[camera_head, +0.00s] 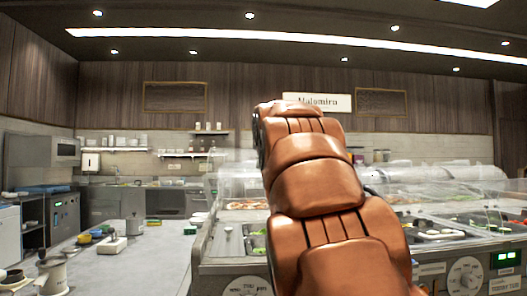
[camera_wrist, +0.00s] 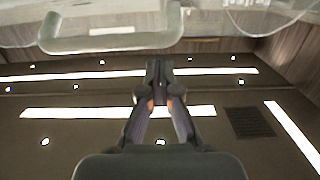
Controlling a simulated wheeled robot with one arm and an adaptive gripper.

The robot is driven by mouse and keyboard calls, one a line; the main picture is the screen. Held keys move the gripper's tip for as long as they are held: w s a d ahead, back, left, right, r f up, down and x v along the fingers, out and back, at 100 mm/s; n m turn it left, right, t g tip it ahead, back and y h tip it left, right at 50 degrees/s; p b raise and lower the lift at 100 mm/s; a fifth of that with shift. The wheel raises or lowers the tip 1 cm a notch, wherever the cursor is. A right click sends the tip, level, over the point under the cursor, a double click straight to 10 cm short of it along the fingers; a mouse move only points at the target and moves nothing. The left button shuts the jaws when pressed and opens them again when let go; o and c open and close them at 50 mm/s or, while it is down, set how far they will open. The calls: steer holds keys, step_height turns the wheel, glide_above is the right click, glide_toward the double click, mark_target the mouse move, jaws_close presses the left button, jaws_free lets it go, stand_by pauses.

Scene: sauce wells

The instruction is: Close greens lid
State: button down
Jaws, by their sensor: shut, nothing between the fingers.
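In the wrist view my gripper (camera_wrist: 160,75) is shut and empty, its two fingertips together in the middle of the picture. A pale grey-green bar handle (camera_wrist: 110,43) on a clear lid (camera_wrist: 215,22) is at the top of that view, just above and left of the fingertips and apart from them in the picture. Which well this lid belongs to cannot be told. In the head view my copper arm hides my gripper. Clear lids (camera_head: 430,173) show behind and beside the arm, and green food (camera_head: 257,243) shows in a well left of it.
The sauce-well counter with dials (camera_head: 465,275) runs across the front right. A pale worktop (camera_head: 130,262) at left carries a grinder-like pot (camera_head: 52,272) and small bowls (camera_head: 95,233). The wrist view mostly faces the ceiling (camera_wrist: 60,130) and its lights.

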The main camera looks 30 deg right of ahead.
steer(key=s+a+f+t+b, duration=0.1)
steer(key=s+f+b, duration=0.1)
steer(key=f+b, duration=0.3)
steer(key=s+a+f+t+h+b, duration=0.1)
steer(key=f+b, duration=0.4)
steer(key=f, duration=0.6)
steer(key=s+a+f+t+h+b, duration=0.1)
steer(key=s+f+t+b, duration=0.2)
steer(key=f, duration=0.6)
steer(key=shift+s+a+b, duration=0.35)
steer(key=shift+s+b, duration=0.55)
steer(key=shift+b, duration=0.3)
steer(key=shift+f, duration=0.2)
step_height(320, 180, up, 12)
steer(key=shift+s+a, duration=0.15)
steer(key=shift+s, duration=0.1)
